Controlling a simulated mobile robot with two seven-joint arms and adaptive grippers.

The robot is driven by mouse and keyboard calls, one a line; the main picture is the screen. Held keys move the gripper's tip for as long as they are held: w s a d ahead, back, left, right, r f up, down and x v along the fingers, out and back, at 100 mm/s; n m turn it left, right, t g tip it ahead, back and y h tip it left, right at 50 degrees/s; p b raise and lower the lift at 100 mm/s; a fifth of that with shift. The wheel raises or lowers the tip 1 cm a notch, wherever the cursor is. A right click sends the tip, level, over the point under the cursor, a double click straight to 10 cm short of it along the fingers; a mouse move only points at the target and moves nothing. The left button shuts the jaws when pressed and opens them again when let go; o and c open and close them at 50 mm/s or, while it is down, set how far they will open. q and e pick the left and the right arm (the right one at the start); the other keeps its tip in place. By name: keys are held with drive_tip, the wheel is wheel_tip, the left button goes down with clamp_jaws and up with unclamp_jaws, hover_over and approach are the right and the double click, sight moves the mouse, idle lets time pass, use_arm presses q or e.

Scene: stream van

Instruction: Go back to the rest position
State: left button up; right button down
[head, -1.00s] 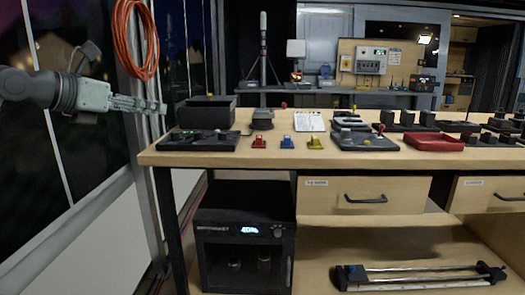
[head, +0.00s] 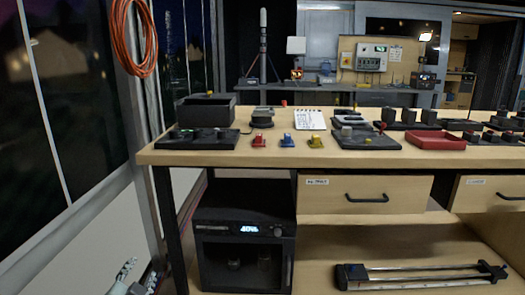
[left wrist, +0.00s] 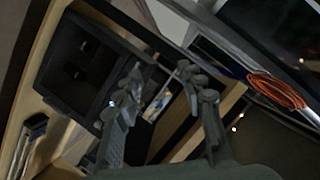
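My left gripper (head: 138,275) shows low at the left edge of the head view, beside the workbench and below its top, with only its end in the picture. In the left wrist view the two fingers of my left gripper (left wrist: 168,85) stand well apart, with nothing held between them. My right gripper is in neither view.
The wooden workbench (head: 270,158) carries a black bin (head: 205,109), small coloured parts and a red tray (head: 435,141). A black cabinet (head: 243,216) with a lit display stands under it. An orange hose (head: 134,38) hangs at the left.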

use_arm(q)
drive_tip(key=s+d+f+n+g, duration=0.1)
drive_tip(key=s+f+g, duration=0.4)
drive_tip(key=s+f, duration=0.6)
drive_tip(key=s+d+f+n+g+h, duration=0.1)
drive_tip(key=s+f+n+g, duration=0.3)
drive_tip(key=s+f, duration=0.8)
drive_tip(key=s+g, duration=0.2)
drive_tip(key=s, duration=0.3)
drive_tip(key=shift+d+f+h, duration=0.15)
drive_tip(key=shift+d+h, duration=0.1)
drive_tip(key=shift+h, duration=0.05)
